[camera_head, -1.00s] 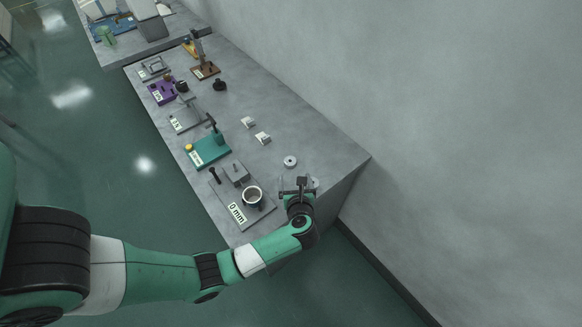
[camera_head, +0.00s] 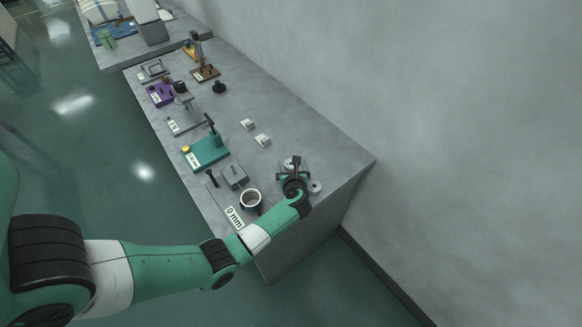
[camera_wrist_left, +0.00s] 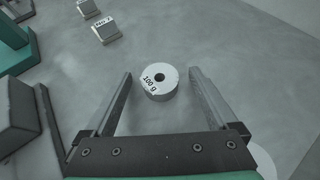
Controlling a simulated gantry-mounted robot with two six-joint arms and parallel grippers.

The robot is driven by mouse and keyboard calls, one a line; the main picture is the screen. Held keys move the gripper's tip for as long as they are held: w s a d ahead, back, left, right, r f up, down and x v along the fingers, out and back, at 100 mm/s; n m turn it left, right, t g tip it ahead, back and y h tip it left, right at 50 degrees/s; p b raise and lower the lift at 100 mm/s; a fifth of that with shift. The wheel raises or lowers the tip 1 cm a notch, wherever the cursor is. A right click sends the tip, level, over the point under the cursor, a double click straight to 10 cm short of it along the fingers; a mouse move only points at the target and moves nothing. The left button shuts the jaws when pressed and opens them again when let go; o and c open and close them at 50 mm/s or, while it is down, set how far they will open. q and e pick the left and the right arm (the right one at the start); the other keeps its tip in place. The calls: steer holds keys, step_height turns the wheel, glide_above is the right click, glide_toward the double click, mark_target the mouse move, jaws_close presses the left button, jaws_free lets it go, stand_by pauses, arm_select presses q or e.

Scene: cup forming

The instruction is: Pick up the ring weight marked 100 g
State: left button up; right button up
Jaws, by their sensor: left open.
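The ring weight marked 100 g (camera_wrist_left: 159,83) is a pale grey disc with a dark centre hole, lying flat on the table. In the left wrist view it sits between and slightly beyond the fingers of my left gripper (camera_wrist_left: 160,80), apart from both. The gripper is open and empty. In the head view the gripper (camera_head: 292,162) is over the weight (camera_head: 289,161), which it partly hides. My right gripper is not in view.
A second pale ring (camera_head: 315,187) lies near the table's right corner. A dark cup (camera_head: 250,199) stands on the plate labelled 0 mm (camera_head: 234,217). Two small pale blocks (camera_head: 248,125) (camera_head: 262,140) lie farther back. A teal fixture (camera_head: 207,152) stands left. Table between is clear.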

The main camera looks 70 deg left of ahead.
arm_select(q)
jaws_close()
stand_by(0.4)
steer(key=shift+r, duration=0.15)
